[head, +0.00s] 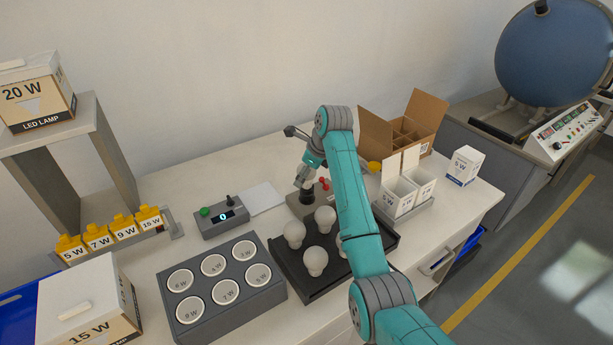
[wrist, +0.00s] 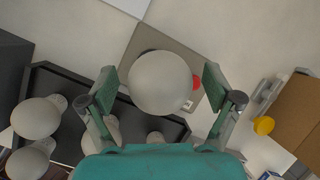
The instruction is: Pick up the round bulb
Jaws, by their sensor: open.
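A white round bulb (wrist: 160,82) sits large between my gripper's fingers in the wrist view, over a grey box (wrist: 137,46) with a red part. My gripper (wrist: 161,90) is open, with a gap on both sides of the bulb. In the head view my gripper (head: 303,178) is above the grey box (head: 299,207), which has a dark socket; whether the bulb is seated in it is hard to tell. Other white bulbs (head: 294,234) stand on the black tray (head: 291,284) in front, one partly hidden by my arm.
A grey block with several marked round wells (head: 233,258) is left of the tray. A control box with display (head: 220,220) stands behind it. An open cardboard box (head: 424,113) and small white cartons (head: 402,197) are to the right.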

